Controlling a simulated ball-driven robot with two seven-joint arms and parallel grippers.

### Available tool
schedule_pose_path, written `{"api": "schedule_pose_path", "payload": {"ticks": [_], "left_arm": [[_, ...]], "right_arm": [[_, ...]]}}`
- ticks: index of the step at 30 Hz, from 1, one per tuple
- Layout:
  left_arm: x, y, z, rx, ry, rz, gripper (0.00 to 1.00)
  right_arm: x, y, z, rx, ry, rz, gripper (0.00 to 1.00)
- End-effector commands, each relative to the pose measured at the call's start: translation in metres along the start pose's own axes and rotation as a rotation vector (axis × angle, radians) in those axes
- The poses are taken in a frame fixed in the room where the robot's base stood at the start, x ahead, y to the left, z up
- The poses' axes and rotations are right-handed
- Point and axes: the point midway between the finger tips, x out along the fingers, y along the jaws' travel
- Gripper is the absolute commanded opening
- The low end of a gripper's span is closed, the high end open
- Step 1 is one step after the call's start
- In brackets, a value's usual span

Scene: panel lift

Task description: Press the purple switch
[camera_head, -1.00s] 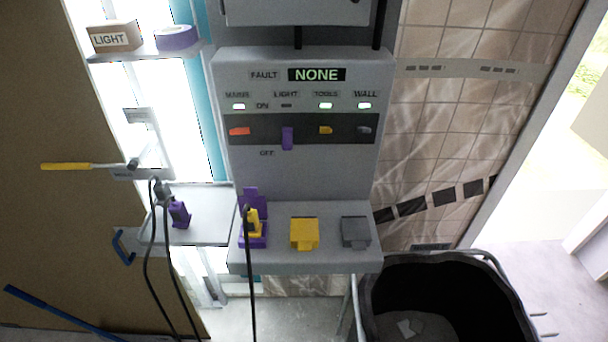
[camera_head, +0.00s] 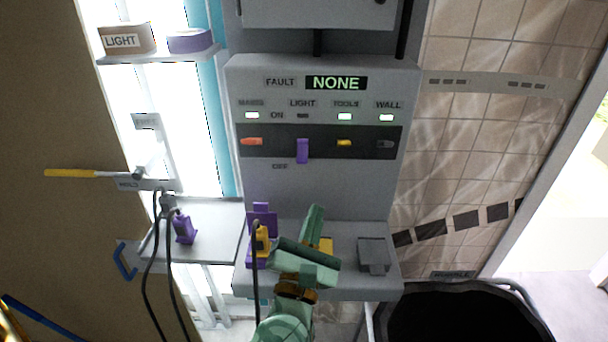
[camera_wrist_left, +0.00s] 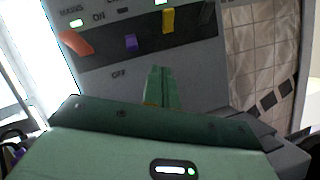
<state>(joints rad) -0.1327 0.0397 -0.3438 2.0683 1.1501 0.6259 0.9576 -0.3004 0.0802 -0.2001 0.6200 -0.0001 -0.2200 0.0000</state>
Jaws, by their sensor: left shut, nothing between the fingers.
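The purple switch (camera_head: 302,151) is under the LIGHT label on the panel's dark strip. It hangs down toward the OFF label, and the small lamp above it is dark. In the left wrist view the purple switch (camera_wrist_left: 130,43) shows up and left of my fingertips. My left gripper (camera_head: 316,212) is shut and empty, in front of the lower panel, below the switch and apart from it in the picture. Its closed fingers also show in the left wrist view (camera_wrist_left: 162,82). My right gripper is not in view.
Orange (camera_head: 251,142), yellow (camera_head: 344,143) and grey (camera_head: 386,145) switches flank the purple one. A ledge below holds a purple socket with a yellow plug (camera_head: 262,240), a partly hidden yellow block and a grey block (camera_head: 373,252). A black bin (camera_head: 455,315) stands lower right.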

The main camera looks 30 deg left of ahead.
Motion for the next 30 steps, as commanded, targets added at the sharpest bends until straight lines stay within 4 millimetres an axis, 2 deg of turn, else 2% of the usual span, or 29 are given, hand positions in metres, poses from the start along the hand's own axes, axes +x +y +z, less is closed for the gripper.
{"api": "schedule_pose_path", "payload": {"ticks": [3,9,22,26,30], "left_arm": [[0.005,0.007,-0.019,-0.246,0.109,0.092,0.0],[0.005,0.01,-0.035,-0.431,0.199,0.166,0.0],[0.01,0.011,-0.037,-0.439,0.203,0.172,0.0],[0.025,0.013,-0.04,-0.438,0.201,0.172,0.0],[0.053,0.017,-0.046,-0.437,0.2,0.172,0.0]], "right_arm": [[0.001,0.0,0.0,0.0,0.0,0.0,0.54],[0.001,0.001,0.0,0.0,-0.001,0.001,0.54],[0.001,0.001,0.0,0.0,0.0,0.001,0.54],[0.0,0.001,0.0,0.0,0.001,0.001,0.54],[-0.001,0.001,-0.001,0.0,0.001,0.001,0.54]]}}
